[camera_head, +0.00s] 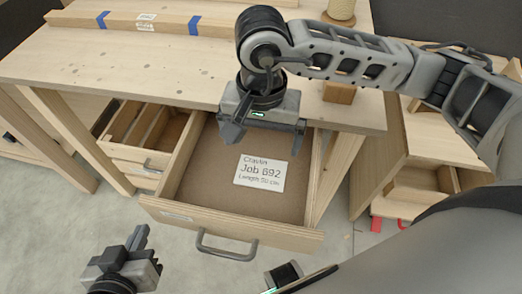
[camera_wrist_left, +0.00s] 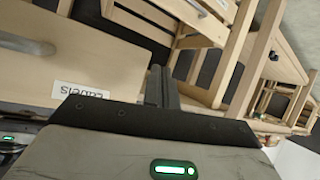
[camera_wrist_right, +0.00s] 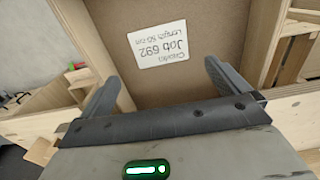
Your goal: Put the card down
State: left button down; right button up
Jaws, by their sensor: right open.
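The white card (camera_head: 260,173), printed "Job 692", lies flat on the brown floor of an open wooden drawer (camera_head: 185,212). The card also shows in the right wrist view (camera_wrist_right: 158,42), ahead of the fingers and touching neither. My right gripper (camera_head: 265,137) is open and empty above the back part of the drawer, with its fingers spread wide. My left gripper (camera_head: 140,236) is low at the front left, outside the drawer. Its fingers show side by side and closed in the left wrist view (camera_wrist_left: 161,84), with nothing between them.
The wooden workbench top (camera_head: 150,68) extends behind the drawer, with a long beam (camera_head: 170,22) marked by blue tape at its back. A metal handle (camera_head: 227,252) sticks out from the drawer front. A smaller drawer unit (camera_head: 425,185) stands at the right.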

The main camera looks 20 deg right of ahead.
notch_tip(320, 180, up, 4)
jog(key=shift+r, duration=0.15)
dwell(0.5)
